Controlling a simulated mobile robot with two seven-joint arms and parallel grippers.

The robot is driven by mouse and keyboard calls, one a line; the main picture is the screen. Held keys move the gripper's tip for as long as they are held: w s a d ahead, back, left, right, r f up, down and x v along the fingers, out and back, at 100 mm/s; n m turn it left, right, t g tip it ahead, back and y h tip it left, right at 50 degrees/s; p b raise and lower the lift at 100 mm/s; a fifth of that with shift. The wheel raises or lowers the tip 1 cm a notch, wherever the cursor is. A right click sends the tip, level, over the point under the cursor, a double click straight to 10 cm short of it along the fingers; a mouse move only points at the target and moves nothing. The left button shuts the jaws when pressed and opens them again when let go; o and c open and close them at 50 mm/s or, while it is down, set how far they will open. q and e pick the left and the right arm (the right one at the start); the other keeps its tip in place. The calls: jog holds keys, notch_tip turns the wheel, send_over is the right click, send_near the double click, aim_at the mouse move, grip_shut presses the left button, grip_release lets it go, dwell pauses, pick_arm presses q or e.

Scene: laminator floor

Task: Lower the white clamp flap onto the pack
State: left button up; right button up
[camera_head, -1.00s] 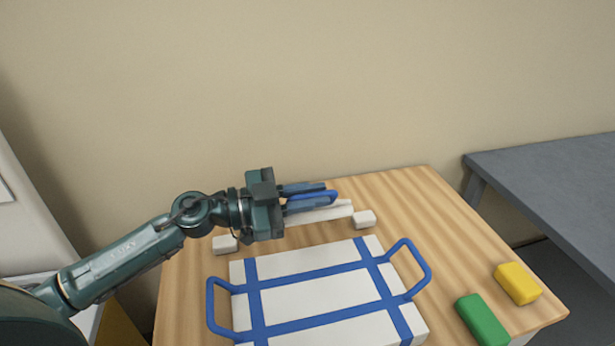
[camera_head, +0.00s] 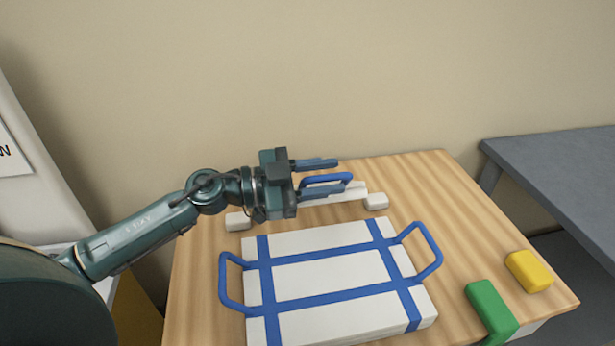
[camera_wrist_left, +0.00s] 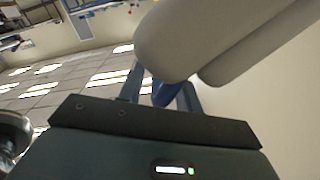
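The white clamp flap (camera_head: 352,194) is a narrow white bar between two white blocks at the table's back, with a blue handle (camera_head: 347,178). It stands behind the pack (camera_head: 325,270), a flat white slab with blue straps and two side loops; the flap is not over it. My left gripper (camera_head: 337,176) is open at the flap, its fingers apart on either side of the blue handle. The left wrist view shows a bit of blue (camera_wrist_left: 161,94) between the fingers; a large pale shape hides much. The flap's tilt is hard to tell. My right gripper is not in view.
The pack lies on a wooden table (camera_head: 455,225). White blocks (camera_head: 376,201) (camera_head: 237,221) flank the flap. A green block (camera_head: 490,308) and a yellow block (camera_head: 528,270) lie at the right. A grey table (camera_head: 565,170) stands beyond, and a wall rises behind.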

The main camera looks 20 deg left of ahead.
pick_arm(q)
jog(key=b+v, duration=0.3)
jog(key=v, duration=1)
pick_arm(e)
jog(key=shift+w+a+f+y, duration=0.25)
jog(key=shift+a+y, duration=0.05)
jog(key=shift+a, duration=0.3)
